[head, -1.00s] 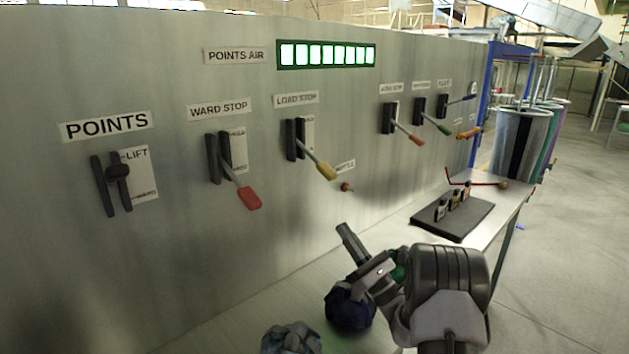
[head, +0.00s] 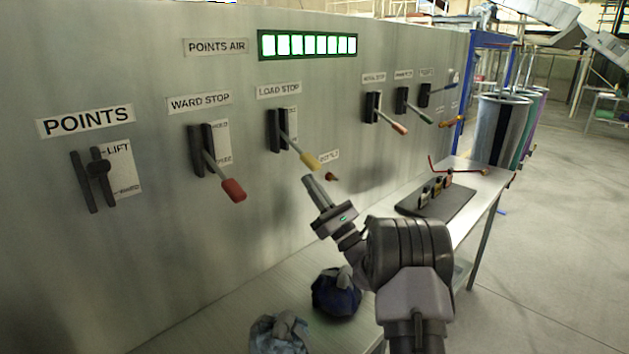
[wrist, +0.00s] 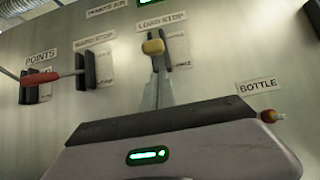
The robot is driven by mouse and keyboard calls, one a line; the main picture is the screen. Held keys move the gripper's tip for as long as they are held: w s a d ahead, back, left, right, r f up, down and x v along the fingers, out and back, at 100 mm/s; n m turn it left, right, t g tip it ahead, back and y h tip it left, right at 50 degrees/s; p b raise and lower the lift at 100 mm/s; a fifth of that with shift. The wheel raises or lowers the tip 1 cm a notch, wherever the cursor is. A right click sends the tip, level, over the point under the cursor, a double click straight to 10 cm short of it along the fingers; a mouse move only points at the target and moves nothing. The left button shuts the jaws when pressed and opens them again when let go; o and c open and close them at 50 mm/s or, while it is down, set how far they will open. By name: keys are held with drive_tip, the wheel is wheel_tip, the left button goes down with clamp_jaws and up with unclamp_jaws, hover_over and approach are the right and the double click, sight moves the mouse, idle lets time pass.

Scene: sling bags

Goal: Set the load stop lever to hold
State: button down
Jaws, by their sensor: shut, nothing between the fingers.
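The load stop lever (head: 308,160) has a yellow knob and sticks out from its dark slotted mount under the LOAD STOP label (head: 279,90), angled down to the right in the head view. In the wrist view its yellow knob (wrist: 153,47) shows just beyond my fingertips. My gripper (head: 309,180) is shut and empty, just below the knob, pointing up at the panel. I cannot tell whether the fingertips touch the knob. The small markings beside the lever's slot are too small to read.
The red-knobbed ward stop lever (head: 232,190) sticks out to the left. A small BOTTLE-labelled knob (head: 332,177) is close on the right. Bags (head: 336,293) lie on the bench below. A dark mat (head: 437,199) with small items lies further right.

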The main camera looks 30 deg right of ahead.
drive_tip(key=shift+s+d+r, duration=0.1)
drive_tip(key=shift+s+r, duration=0.2)
drive_tip(key=shift+r, duration=0.2)
drive_tip(key=shift+s+d+r, duration=0.1)
drive_tip(key=shift+s+r, duration=0.15)
drive_tip(key=shift+r, duration=0.2)
